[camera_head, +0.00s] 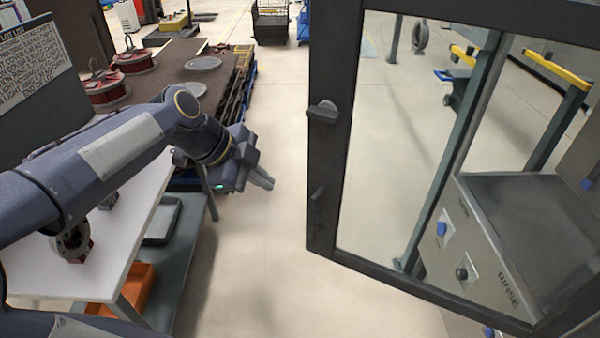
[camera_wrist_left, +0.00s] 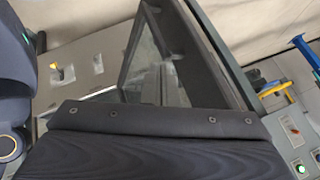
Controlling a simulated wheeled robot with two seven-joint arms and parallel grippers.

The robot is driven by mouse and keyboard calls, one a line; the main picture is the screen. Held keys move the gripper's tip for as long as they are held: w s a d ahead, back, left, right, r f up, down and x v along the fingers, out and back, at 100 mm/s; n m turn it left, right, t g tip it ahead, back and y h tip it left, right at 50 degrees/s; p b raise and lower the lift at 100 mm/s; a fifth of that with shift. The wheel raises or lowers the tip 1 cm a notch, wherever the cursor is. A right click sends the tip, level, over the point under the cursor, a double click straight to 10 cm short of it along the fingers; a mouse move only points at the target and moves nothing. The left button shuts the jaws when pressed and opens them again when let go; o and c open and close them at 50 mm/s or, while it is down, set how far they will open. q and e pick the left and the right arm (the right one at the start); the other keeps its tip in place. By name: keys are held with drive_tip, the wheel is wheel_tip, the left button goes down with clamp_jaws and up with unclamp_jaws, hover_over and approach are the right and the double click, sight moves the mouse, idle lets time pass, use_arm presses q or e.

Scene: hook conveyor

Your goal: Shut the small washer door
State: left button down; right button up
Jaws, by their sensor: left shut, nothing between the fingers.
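The washer door (camera_head: 328,160) is a dark frame around a large clear pane, standing swung out at the centre right of the head view. A grey latch knob (camera_head: 322,112) sits on its left edge, with a smaller catch below. My left gripper (camera_head: 266,183) is left of that edge, apart from it in the picture, with its fingers together and empty. In the left wrist view a dark frame with a glass pane (camera_wrist_left: 160,65) shows; I cannot tell for sure which part of the door it is. My right gripper is not in view.
Through the pane shows a grey unit marked RINSE (camera_head: 508,285) with knobs on its front. A white-topped table (camera_head: 130,245) stands at the lower left. A brown workbench (camera_head: 160,85) with red reels is behind it. The floor between table and door is clear.

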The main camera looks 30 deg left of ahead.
use_arm(q)
drive_tip(key=shift+m, duration=0.6)
drive_tip(key=w+d+f+p, duration=0.1)
drive_tip(key=w+f, duration=0.1)
drive_tip(key=w, duration=0.1)
drive_tip(key=w+f+p, duration=0.1)
drive_tip(key=w+f, duration=0.1)
drive_tip(key=w, duration=0.1)
drive_tip(key=w+d+f+p, duration=0.1)
drive_tip(key=w+f+p, duration=0.1)
drive_tip(key=w+f, duration=0.1)
drive_tip(key=shift+w+d+f, duration=0.1)
drive_tip(key=shift+w+d, duration=0.2)
drive_tip(key=shift+w, duration=0.1)
